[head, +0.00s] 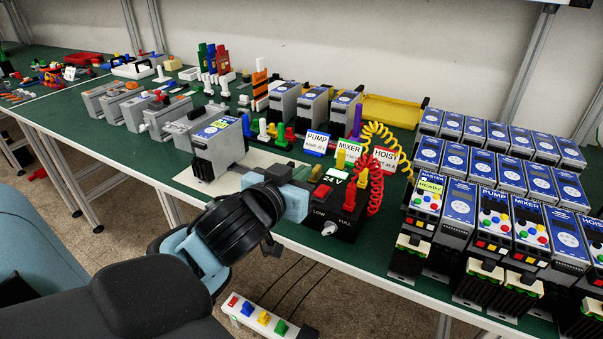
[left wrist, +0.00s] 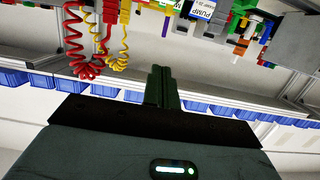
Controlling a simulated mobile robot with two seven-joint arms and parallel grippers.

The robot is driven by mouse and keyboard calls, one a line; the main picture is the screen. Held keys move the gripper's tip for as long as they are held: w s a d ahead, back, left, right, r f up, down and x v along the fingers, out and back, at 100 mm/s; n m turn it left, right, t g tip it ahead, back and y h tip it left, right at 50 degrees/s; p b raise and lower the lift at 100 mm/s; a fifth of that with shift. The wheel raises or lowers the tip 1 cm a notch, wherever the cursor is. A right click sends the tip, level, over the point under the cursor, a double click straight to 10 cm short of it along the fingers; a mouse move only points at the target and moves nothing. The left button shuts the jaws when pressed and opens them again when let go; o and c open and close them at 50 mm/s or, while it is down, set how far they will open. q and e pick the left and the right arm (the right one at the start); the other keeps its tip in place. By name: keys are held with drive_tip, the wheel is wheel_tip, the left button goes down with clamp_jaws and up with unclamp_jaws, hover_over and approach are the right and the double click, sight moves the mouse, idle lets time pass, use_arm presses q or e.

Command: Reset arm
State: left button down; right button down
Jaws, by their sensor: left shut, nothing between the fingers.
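My left arm comes in from the lower left in the head view and reaches over the front edge of the green-topped bench (head: 110,150). My left gripper (head: 316,172) is near the black control box (head: 335,215) marked 24 V, LOW and FULL; whether it touches the box I cannot tell. In the left wrist view its dark green fingers (left wrist: 163,75) are together with nothing between them. Red (left wrist: 75,45) and yellow (left wrist: 122,35) coiled cables and the PUMP sign (left wrist: 203,8) show past the fingers, upside down. My right gripper is not in view.
A grey unit (head: 218,148) stands left of the gripper. MIXER (head: 349,151) and HOIST (head: 386,158) signs stand behind the box. Rows of blue-faced units (head: 460,195) fill the right. A coloured switch strip (head: 262,318) is below the bench edge.

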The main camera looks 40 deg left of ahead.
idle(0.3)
